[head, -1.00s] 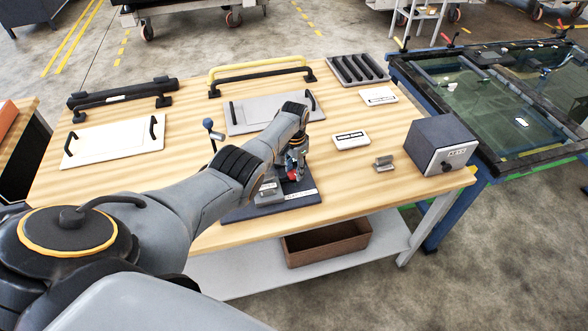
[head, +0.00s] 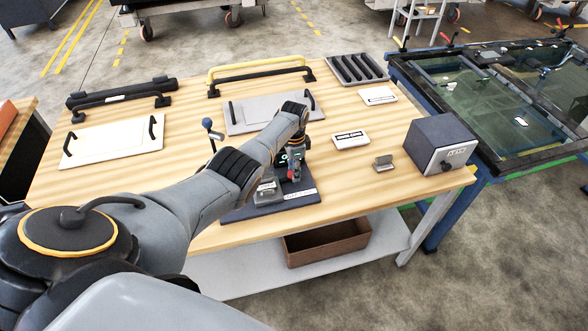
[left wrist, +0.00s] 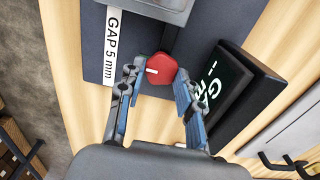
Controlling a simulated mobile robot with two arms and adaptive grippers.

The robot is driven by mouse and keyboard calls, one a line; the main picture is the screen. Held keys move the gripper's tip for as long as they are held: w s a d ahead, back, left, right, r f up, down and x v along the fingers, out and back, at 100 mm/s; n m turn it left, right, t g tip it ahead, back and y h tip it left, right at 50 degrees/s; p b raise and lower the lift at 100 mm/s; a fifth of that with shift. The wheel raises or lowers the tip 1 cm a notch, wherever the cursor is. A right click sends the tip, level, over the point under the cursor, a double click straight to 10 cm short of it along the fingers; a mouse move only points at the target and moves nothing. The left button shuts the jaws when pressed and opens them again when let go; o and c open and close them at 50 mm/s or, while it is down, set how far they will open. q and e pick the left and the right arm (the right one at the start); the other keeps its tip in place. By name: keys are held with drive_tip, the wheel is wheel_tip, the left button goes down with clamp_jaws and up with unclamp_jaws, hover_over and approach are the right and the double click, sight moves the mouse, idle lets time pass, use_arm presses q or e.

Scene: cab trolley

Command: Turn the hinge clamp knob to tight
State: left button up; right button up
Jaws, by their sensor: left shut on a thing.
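The red clamp knob (left wrist: 161,69) has a small white mark and sits between the two fingers of my left gripper (left wrist: 157,92) in the left wrist view. The gripper is shut on it. In the head view my left gripper (head: 292,174) reaches down over the clamp fixture, and only a bit of red shows there. The fixture's dark base plate (head: 240,213) lies at the table's front edge. Its label (left wrist: 113,45) reads "GAP 5 mm". A dark display (left wrist: 222,83) with pale characters stands beside the knob, partly hidden by a finger. My right gripper is not in view.
A grey box (head: 440,143) with a black knob stands at the table's right end. A small metal hinge (head: 383,162) and a white label card (head: 350,139) lie right of the fixture. A blue-topped lever (head: 208,124) rises left of my gripper.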

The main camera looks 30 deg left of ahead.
use_arm(q)
drive_tip(key=o, duration=0.9)
drive_tip(key=shift+r, duration=0.1)
wheel_tip(320, 180, up, 12)
idle(0.6)
